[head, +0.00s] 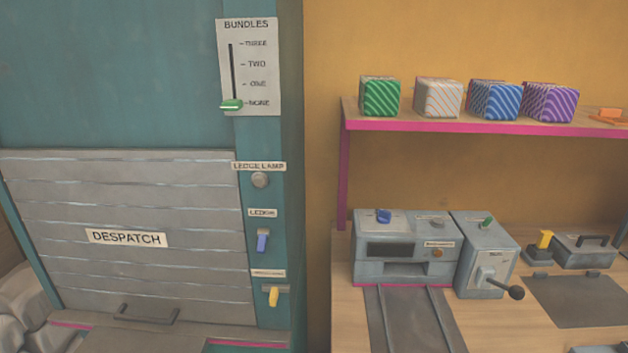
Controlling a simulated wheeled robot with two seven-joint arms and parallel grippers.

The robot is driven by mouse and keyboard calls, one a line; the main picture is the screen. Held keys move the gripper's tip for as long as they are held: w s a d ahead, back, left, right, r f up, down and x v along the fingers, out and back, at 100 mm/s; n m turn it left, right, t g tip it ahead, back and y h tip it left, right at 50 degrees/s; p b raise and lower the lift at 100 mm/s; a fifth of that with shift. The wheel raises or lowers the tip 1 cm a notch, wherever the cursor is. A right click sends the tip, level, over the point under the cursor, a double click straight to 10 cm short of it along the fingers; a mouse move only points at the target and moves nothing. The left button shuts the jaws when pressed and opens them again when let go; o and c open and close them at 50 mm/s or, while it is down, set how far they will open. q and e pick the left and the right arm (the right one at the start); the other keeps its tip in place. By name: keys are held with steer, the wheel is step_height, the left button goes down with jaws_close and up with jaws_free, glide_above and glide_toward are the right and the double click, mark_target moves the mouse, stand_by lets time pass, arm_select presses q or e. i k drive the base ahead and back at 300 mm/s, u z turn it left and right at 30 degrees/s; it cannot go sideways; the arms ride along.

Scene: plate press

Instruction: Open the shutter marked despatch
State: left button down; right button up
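The despatch shutter (128,270) is a grey slatted panel at the left of the head view, set in a teal frame. It is down, with its lower edge near the ledge. A white label (127,238) on it reads DESPATCH. A dark bar handle (147,313) is at its bottom edge. To its right on the frame are a round ledge lamp knob (260,180), a blue lever (262,242) and a yellow lever (273,296); the lowest label is too small to read. Neither of my grippers is in view.
Above the levers, a BUNDLES slider (231,104) with a green knob sits at NONE. At right, a shelf (440,126) holds several striped blocks. Below it a grey press machine (405,250) and a cranked box (484,255) stand on a wooden bench. Grey sacks (22,305) lie at lower left.

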mark_target(157, 236)
steer(key=u, duration=0.75)
